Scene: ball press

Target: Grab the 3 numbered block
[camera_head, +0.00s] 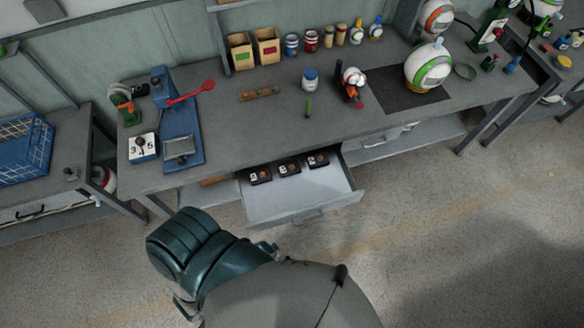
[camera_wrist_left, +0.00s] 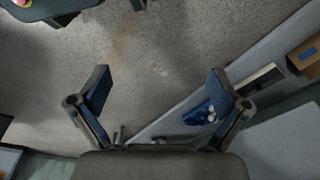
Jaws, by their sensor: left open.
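Three dark numbered blocks lie in a row in the pulled-out drawer (camera_head: 305,200) in the head view: a left block (camera_head: 260,175), a middle block (camera_head: 289,168) and a right block (camera_head: 318,160). Each has a pale digit and a reddish mark; the digits are too small to read surely. My left arm reaches in at the bottom, in front of the drawer. In the left wrist view my left gripper (camera_wrist_left: 160,76) is open and empty, its fingers spread above the floor. None of the blocks is recognisable in that view. My right gripper is not in view.
The grey workbench (camera_head: 225,135) stands above the drawer. It carries a blue press (camera_head: 180,125) with a red lever, a white number display (camera_head: 143,147), jars and a white-green ball (camera_head: 428,67). The floor (camera_head: 430,230) in front is clear.

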